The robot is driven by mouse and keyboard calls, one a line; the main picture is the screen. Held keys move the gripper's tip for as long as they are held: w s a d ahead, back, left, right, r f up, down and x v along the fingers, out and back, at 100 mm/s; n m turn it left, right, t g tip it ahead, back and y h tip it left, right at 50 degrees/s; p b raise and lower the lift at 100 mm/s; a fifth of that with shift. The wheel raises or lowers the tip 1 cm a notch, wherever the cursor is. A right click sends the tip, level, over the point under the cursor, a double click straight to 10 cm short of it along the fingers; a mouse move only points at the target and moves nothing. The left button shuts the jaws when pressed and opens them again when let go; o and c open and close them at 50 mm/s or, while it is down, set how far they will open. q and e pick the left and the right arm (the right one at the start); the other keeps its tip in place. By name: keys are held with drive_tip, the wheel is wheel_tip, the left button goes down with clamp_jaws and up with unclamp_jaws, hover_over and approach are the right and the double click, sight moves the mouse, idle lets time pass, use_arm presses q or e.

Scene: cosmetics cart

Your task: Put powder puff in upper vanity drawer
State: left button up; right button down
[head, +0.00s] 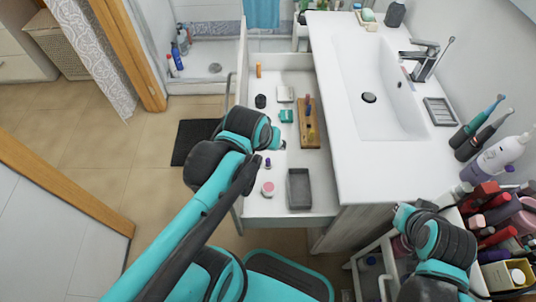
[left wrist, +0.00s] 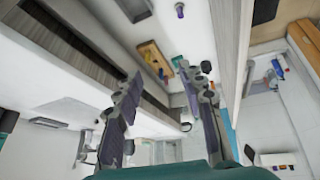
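The upper vanity drawer (head: 300,160) is pulled open and holds several small items. A small round pink item (head: 268,189), perhaps the powder puff, lies near its front end, beside a grey tray (head: 299,189); I cannot tell for sure.
The sink counter (head: 390,165) borders the drawer on the right. The cart at the lower right is crowded with red and pink cosmetics (head: 497,212), with a pump bottle (head: 495,158) and toothbrushes (head: 478,122) behind. A wooden tray (head: 309,124) lies inside the drawer.

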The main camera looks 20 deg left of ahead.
use_arm(q)
drive_tip(key=shift+s+d+r+m+t, duration=0.1)
drive_tip(key=shift+s+d+m+t, duration=0.15)
drive_tip(key=shift+s+m, duration=0.3)
drive_tip(key=shift+s+d+f+m+t, duration=0.1)
drive_tip(key=shift+s+m+t, duration=0.15)
drive_tip(key=shift+s, duration=0.55)
drive_tip(key=shift+s+d+r+m+t, duration=0.1)
drive_tip(key=shift+s+d+m+t, duration=0.1)
drive_tip(key=shift+s+m, duration=0.4)
